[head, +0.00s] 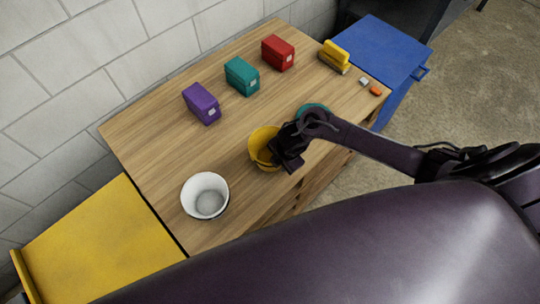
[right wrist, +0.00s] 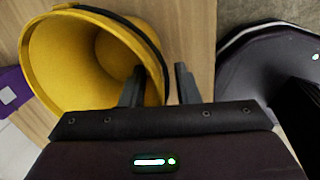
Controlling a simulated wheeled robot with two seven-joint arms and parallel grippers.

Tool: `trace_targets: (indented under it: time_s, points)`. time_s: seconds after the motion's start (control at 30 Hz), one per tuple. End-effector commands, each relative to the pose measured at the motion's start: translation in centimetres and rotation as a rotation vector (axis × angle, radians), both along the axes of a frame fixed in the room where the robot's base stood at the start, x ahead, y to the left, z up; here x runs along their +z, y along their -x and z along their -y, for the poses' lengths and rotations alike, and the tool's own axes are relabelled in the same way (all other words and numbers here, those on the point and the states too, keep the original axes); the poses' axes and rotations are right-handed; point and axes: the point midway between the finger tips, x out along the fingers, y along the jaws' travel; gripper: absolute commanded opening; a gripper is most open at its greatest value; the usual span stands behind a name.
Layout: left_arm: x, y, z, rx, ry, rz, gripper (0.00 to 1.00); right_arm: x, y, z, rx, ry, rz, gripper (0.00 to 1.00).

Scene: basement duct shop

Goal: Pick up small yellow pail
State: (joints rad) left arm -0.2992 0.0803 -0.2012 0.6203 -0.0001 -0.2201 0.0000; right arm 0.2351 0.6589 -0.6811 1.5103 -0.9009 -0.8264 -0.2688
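The small yellow pail (head: 259,147) stands on the wooden workbench, right of a white pail. My right gripper (head: 287,158) is at the pail's right side. In the right wrist view the yellow pail (right wrist: 75,60) shows its open mouth and a dark band along its rim. My right gripper (right wrist: 158,86) has its fingers apart, one over the pail's mouth and one outside the rim, with the pail's wall between them. I cannot tell whether either finger touches it. My left gripper is not in view.
The white pail (head: 205,196) stands at the bench's front left. A teal round thing (head: 311,108) is partly hidden behind my right wrist. Purple (head: 202,103), teal (head: 242,76) and red (head: 278,53) boxes line the back. Clear wood (head: 160,150) lies left of the yellow pail.

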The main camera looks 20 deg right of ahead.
Motion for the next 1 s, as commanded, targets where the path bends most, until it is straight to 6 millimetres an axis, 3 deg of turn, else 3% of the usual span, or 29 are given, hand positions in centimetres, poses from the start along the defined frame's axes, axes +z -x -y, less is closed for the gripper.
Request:
trace_targets:
  time_s: [0.2, 0.43, 1.0]
  points:
    - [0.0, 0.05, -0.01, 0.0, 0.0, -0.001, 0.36, -0.04, -0.08, -0.04, -0.001, -0.001, 0.002, 0.29]
    - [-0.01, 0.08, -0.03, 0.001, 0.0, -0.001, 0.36, -0.02, -0.08, -0.04, -0.001, -0.001, 0.002, 0.0]
    - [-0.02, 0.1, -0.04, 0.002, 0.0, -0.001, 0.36, -0.05, -0.02, -0.07, 0.0, -0.001, 0.001, 0.0]
